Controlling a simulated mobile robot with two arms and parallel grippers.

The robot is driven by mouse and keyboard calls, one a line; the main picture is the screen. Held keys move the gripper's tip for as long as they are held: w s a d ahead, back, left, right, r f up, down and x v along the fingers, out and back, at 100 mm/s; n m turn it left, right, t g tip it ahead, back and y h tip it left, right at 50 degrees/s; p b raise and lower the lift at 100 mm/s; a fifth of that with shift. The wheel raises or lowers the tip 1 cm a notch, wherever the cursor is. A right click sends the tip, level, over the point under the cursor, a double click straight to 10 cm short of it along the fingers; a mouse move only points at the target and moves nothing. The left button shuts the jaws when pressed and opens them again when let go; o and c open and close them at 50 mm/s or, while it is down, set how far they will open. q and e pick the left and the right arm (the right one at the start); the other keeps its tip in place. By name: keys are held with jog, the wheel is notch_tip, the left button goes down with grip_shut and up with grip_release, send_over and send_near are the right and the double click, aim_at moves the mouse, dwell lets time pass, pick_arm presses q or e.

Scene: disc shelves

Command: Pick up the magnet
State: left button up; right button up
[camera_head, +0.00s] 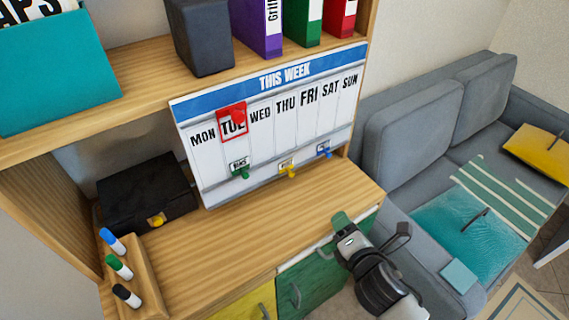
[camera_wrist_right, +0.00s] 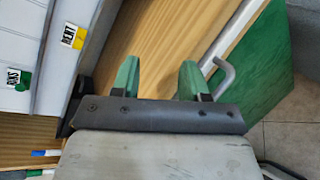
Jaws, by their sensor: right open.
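A whiteboard (camera_head: 266,150) headed "THIS WEEK" leans below the shelf. A red round magnet (camera_head: 238,118) sits on it at a red frame around TUE. Green (camera_head: 241,173), yellow (camera_head: 288,171) and blue (camera_head: 324,151) magnets hold small tags along its lower edge. In the right wrist view the yellow magnet (camera_wrist_right: 79,42) and green magnet (camera_wrist_right: 24,80) show at the left. My right gripper (camera_head: 342,220) is in front of the desk's right edge, below and right of the board. Its green fingers (camera_wrist_right: 158,78) are apart with nothing between them. My left gripper is not in view.
The wooden desk top (camera_head: 260,215) is mostly clear. A marker holder (camera_head: 143,275) and a black box (camera_head: 146,192) stand at its left. A green cabinet door (camera_head: 312,282) with a handle is close below my right gripper. A grey sofa (camera_head: 410,130) stands at right.

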aim_at(292, 176)
jog(key=a+r+n+y, duration=0.1)
jog(key=n+y, duration=0.1)
jog(key=n, duration=0.2)
jog(key=a+r+n+y, duration=0.2)
jog(key=n, duration=0.2)
jog(key=a+r+n+y, duration=0.1)
jog(key=a+r+n, duration=0.1)
jog(key=n, duration=0.3)
jog(key=shift+w+a+t+y, duration=0.2)
jog(key=shift+t+y, duration=0.1)
jog(key=shift+y, duration=0.1)
jog(key=shift+a+r+n+y, duration=0.2)
jog(key=shift+a+n+y, duration=0.15)
jog(key=shift+n, duration=0.55)
jog(key=shift+w+a+r+n, duration=0.1)
jog(key=shift+w+a+n, duration=0.05)
jog(key=shift+a+n, duration=0.15)
jog(key=x, duration=0.4)
jog(key=shift+w+a+p, duration=0.15)
jog(key=shift+w+p, duration=0.05)
jog(key=shift+p, duration=0.2)
jog(key=x, duration=0.2)
jog(key=p+x, duration=0.1)
jog(key=x, duration=0.2)
jog(key=shift+r, duration=0.2)
jog(key=shift+w+a, duration=0.1)
jog(key=shift+w, duration=0.2)
grip_shut()
